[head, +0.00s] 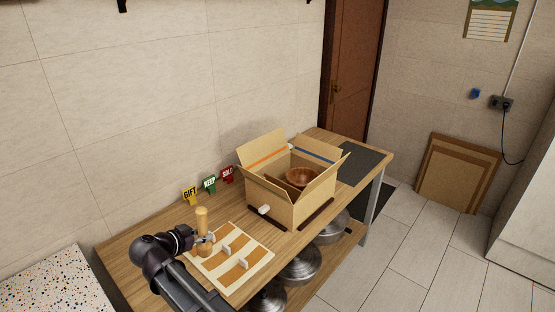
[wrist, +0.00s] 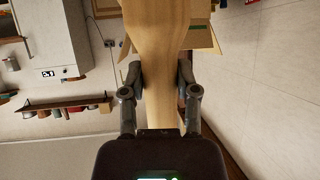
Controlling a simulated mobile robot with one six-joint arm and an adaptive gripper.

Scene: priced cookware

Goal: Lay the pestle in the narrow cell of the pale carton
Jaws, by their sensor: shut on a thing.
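The pestle (head: 202,219) is pale wood and stands upright in my gripper (head: 206,239) at the left of the table, by the striped board. In the wrist view the pestle (wrist: 163,40) runs between both fingers of my gripper (wrist: 158,80), which are shut on it. The pale carton (head: 271,206) stands open to the right, with its flaps spread. A brown wooden bowl (head: 301,177) sits inside the carton. A divider shows left of the bowl; the floor of the narrow cell is hidden by the carton's front wall.
A cream-and-brown striped board (head: 253,258) with small white pieces lies in front of my gripper. GIFT (head: 190,193), KEEP (head: 209,184) and SOLD (head: 227,174) signs stand along the wall side. Metal pans (head: 301,265) sit on the lower shelf. A dark mat (head: 362,160) lies clear beyond the carton.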

